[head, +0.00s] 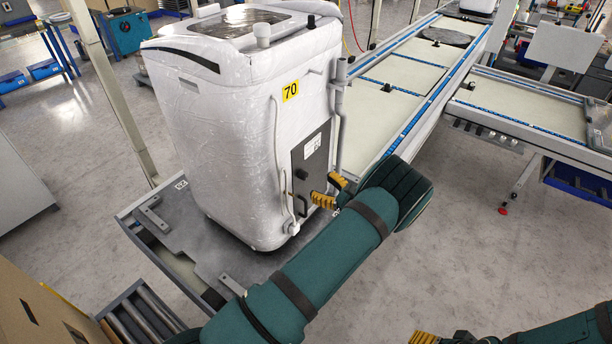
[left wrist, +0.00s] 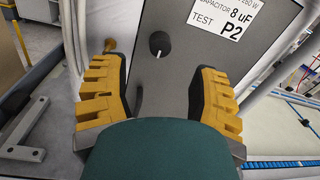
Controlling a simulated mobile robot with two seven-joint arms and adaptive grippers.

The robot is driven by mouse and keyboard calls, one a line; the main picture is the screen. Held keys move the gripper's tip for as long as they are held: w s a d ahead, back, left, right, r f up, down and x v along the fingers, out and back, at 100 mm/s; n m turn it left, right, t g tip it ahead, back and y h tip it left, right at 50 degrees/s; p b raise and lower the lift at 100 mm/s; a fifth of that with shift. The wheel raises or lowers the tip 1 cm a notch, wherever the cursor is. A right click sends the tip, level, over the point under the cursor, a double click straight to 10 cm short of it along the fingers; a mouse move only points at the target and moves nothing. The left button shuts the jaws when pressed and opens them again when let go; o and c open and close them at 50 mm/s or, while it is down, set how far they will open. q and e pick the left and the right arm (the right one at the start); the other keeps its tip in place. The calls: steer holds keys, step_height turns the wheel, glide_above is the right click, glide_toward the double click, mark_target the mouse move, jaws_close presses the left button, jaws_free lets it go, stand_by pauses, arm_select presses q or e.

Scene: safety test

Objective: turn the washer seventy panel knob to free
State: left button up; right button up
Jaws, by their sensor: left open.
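The white, film-wrapped washer (head: 235,130) with a yellow "70" label (head: 290,91) stands upright on a conveyor. Its grey side panel (head: 311,160) carries a small black knob (head: 301,174). In the left wrist view the black knob (left wrist: 159,43) sits on the grey panel (left wrist: 178,70), below and left of a white label reading "TEST P2". My left gripper (head: 330,190) is open at the panel's lower right. Its yellow fingers (left wrist: 158,75) are spread to either side below the knob, with nothing seen between them. My right gripper (head: 425,338) shows only partly at the bottom edge.
White hoses (head: 279,150) run down the washer beside the panel, and a grey pipe (head: 338,110) stands at its corner. A conveyor (head: 402,75) extends behind to the upper right. A cardboard box (head: 40,305) is at lower left. Open floor lies to the right.

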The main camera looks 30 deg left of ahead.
mark_target(306, 177)
arm_select(q)
steer(key=a, duration=0.4)
steer(key=w+a, duration=0.1)
steer(key=a, duration=0.2)
steer(key=shift+p, duration=0.3)
steer(key=shift+c, duration=0.2)
jaws_close()
